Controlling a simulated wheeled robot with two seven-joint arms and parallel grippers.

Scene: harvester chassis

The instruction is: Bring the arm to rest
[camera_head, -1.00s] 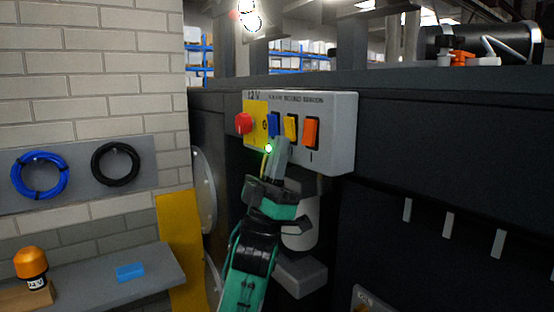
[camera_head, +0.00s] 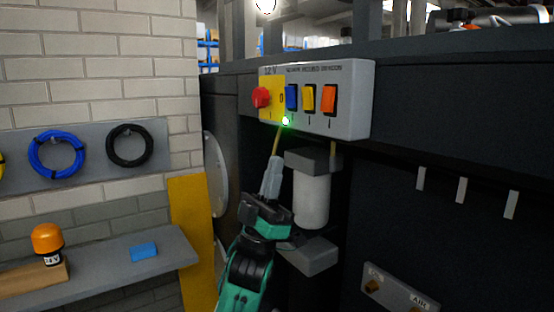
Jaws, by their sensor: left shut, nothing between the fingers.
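My left gripper (camera_head: 272,170) is shut and empty. My left arm comes up from the bottom of the view in green and black. The box carries a red knob (camera_head: 261,97) on a yellow plate and blue (camera_head: 291,97), yellow (camera_head: 308,99) and orange (camera_head: 329,99) rocker switches. A green light (camera_head: 285,121) glows at its lower edge. My right gripper is not in view.
A white cylinder (camera_head: 311,200) hangs close right of the gripper. The dark chassis (camera_head: 450,130) fills the right. At left a shelf (camera_head: 110,266) holds an orange beacon (camera_head: 47,238) and a blue block (camera_head: 144,252). Blue (camera_head: 55,154) and black (camera_head: 130,145) cable coils hang above.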

